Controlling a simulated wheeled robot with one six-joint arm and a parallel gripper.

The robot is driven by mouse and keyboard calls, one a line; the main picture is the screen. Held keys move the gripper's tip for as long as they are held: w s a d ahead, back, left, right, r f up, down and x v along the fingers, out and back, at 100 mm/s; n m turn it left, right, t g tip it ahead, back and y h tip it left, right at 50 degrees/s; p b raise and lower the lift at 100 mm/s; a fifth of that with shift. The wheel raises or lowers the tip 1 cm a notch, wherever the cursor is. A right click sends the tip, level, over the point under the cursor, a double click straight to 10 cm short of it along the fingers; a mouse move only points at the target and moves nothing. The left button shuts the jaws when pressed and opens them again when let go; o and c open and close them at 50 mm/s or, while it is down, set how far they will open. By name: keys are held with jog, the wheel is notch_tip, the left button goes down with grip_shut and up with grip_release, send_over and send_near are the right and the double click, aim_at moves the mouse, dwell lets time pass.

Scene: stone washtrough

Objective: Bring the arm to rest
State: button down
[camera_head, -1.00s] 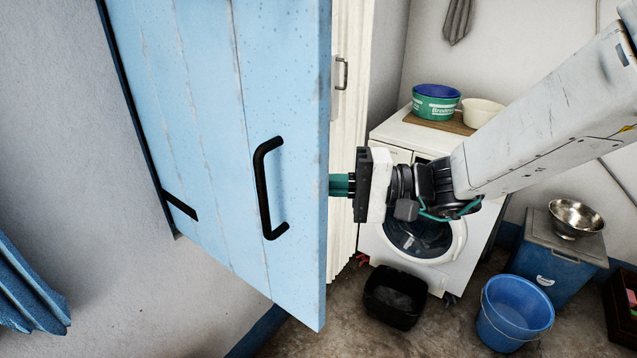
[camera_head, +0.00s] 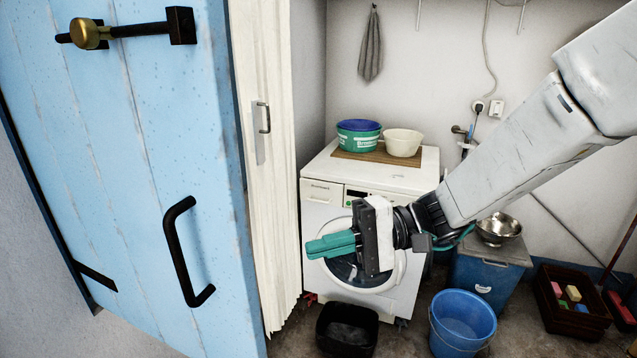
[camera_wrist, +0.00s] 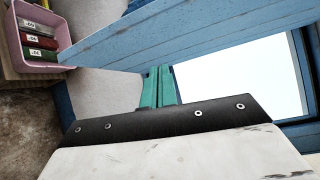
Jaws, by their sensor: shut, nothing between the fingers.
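My gripper (camera_head: 332,246) has teal fingers that are shut with nothing between them. In the head view it is in front of the washing machine (camera_head: 318,192), to the right of the blue door (camera_head: 130,150) and clear of its black handle (camera_head: 181,250). My arm comes in from the right edge. In the wrist view the teal fingers (camera_wrist: 158,86) lie side by side, pointing towards a blue wooden edge (camera_wrist: 200,40).
A green tub (camera_head: 358,142) and a cream bowl (camera_head: 402,142) stand on the washing machine. On the floor are a black basin (camera_head: 347,328), a blue bucket (camera_head: 463,318) and a crate of coloured blocks (camera_head: 572,310). A steel bowl (camera_head: 498,228) sits on a blue box. A pink bin (camera_wrist: 40,40) shows in the wrist view.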

jog(key=s+d+f+h, duration=0.4)
jog(key=s+d+h, duration=0.4)
jog(key=s+d, duration=0.15)
jog(key=s+d+r+t+h, duration=0.1)
jog(key=s+d+t+h, duration=0.1)
jog(key=d, duration=0.7)
jog(key=s+d+r+m+t+h, duration=0.1)
jog(key=s+d+r+t+h, duration=0.1)
jog(key=d+h, duration=0.4)
jog(key=shift+s+d+r+m+t, duration=0.3)
jog(key=shift+s+d+t, duration=0.55)
jog(key=shift+d+t, duration=0.55)
jog(key=shift+d+r, duration=0.1)
jog(key=shift+d, duration=0.05)
